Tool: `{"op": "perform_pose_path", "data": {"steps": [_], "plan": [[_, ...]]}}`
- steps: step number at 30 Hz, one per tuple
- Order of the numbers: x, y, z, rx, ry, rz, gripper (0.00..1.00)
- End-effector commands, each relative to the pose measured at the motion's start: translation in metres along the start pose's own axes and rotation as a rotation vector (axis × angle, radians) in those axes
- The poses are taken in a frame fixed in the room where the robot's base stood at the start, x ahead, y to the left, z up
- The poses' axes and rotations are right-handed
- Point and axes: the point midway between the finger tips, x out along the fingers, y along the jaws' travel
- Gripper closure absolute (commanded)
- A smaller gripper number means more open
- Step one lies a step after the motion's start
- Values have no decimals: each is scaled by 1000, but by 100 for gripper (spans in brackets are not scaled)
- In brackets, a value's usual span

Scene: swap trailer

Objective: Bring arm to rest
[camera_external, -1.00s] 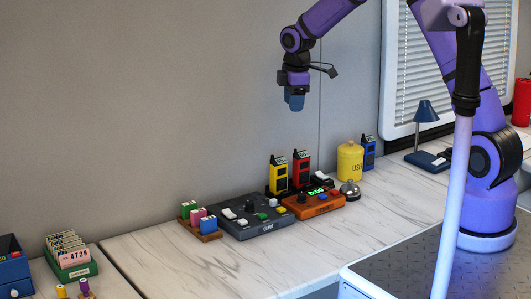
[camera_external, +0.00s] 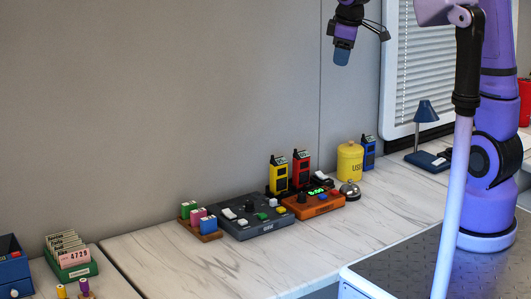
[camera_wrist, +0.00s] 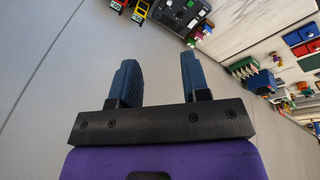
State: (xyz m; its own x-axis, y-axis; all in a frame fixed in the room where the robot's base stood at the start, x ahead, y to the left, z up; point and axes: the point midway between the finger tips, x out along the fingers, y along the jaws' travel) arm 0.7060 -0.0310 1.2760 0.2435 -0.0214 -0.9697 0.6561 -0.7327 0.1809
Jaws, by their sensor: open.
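My gripper (camera_external: 342,57) is high above the counter, near the top of the outside view, pointing down. In the wrist view its two blue fingers (camera_wrist: 160,78) stand apart with nothing between them, so it is open and empty. My purple arm rises at the right and its upper part runs out of the outside view. The gripper touches nothing.
Below stand a yellow radio (camera_external: 278,174), a red radio (camera_external: 301,169), a yellow canister (camera_external: 349,162), a dark control panel (camera_external: 262,228) and an orange box (camera_external: 318,205). A blue lamp (camera_external: 426,111) stands near my arm.

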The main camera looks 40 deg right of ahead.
Motion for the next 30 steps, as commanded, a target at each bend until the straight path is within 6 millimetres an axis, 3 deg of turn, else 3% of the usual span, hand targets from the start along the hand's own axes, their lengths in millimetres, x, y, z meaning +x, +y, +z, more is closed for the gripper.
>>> {"op": "perform_pose_path", "data": {"steps": [1,6,15,24,30], "plan": [[-14,-6,12,37,12,11,57],[-50,-28,52,175,44,32,57],[-92,-75,123,416,110,58,57],[-107,-124,188,644,182,63,57],[-107,-142,212,731,210,60,57]]}}
